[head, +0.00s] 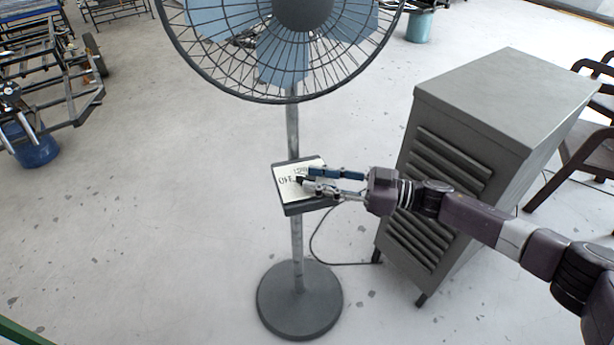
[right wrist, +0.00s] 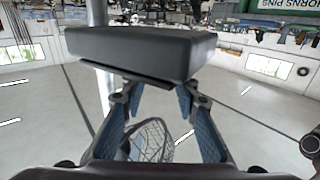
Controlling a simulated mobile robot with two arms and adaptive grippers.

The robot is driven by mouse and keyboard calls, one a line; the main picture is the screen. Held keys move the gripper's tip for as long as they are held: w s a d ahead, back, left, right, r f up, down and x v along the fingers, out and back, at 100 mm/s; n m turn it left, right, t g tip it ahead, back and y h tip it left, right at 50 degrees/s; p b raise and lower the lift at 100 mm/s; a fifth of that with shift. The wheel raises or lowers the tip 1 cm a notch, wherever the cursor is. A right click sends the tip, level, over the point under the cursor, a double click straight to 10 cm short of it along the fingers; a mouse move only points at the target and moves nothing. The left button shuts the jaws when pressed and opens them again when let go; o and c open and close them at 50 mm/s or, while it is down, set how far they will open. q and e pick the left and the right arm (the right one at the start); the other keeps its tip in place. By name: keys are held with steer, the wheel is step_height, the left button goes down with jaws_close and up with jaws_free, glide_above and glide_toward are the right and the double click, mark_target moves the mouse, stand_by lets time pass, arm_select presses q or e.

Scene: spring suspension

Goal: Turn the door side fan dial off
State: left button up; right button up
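The fan's control box (head: 283,188) is a dark box with a pale printed face, fixed on the fan's pole. A small dark piece that looks like the dial (head: 300,180) shows on that face, mostly hidden by my fingers. My right gripper (head: 306,180) reaches in from the right over the face, with its two fingers apart on either side of the dial. I cannot tell whether they touch it. In the right wrist view the box (right wrist: 145,50) hides the fingertips, and the fingers (right wrist: 156,90) stand apart. My left gripper is out of view.
The standing fan (head: 270,45) rises behind the box, on a round base (head: 299,300). A grey louvred cabinet (head: 505,85) stands close on the right, below and behind my right arm. A cable runs along the floor. Open floor lies to the left.

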steer(key=v, duration=0.9)
steer(key=shift+d, duration=0.1)
